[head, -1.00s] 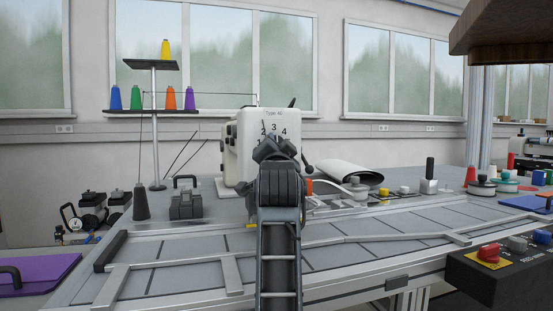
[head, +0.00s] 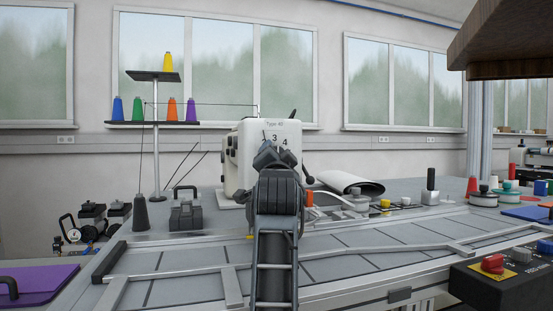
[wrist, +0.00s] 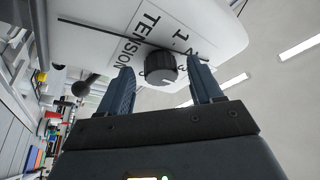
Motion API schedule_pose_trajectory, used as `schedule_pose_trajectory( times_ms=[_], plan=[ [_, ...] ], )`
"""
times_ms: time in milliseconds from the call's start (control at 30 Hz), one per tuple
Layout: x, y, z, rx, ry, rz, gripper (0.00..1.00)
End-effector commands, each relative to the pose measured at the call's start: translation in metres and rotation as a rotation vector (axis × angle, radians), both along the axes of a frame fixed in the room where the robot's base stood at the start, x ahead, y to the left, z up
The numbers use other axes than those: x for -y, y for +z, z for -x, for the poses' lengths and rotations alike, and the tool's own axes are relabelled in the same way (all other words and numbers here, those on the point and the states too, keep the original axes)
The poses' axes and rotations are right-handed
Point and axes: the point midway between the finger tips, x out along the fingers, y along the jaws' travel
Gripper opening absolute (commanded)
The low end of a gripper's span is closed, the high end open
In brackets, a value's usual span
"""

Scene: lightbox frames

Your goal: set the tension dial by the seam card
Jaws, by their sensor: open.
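The white sewing machine (head: 236,158) stands on the far side of the bench, with printed numbers on its front. In the wrist view, its dial (wrist: 160,67) is a dark ribbed knob beside the word TENSION and the numbers. My gripper (wrist: 161,74) is open, with one finger on either side of the dial in the picture; contact cannot be told. In the head view my gripper (head: 273,155) is in front of the machine, and my arm hides the dial. I cannot pick out the seam card in either view.
A thread stand with coloured cones (head: 155,125) is left of the machine. A dark cone (head: 141,213) and a grey handled block (head: 186,214) stand nearby. A control box with a red knob (head: 493,263) is at front right.

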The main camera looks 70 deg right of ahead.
Motion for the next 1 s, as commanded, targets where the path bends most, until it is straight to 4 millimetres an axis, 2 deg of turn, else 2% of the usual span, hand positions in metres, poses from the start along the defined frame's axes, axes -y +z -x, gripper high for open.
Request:
schedule_pose_trajectory(
  times_ms=[267, 700, 1000],
  plan=[
    [-0.005, -0.002, 0.002, 0.0, 0.001, 0.001, 0.65],
    [-0.061, -0.02, 0.026, -0.002, 0.002, 0.001, 0.65],
    [-0.069, -0.021, 0.031, 0.0, 0.0, 0.0, 0.65]
  ],
)
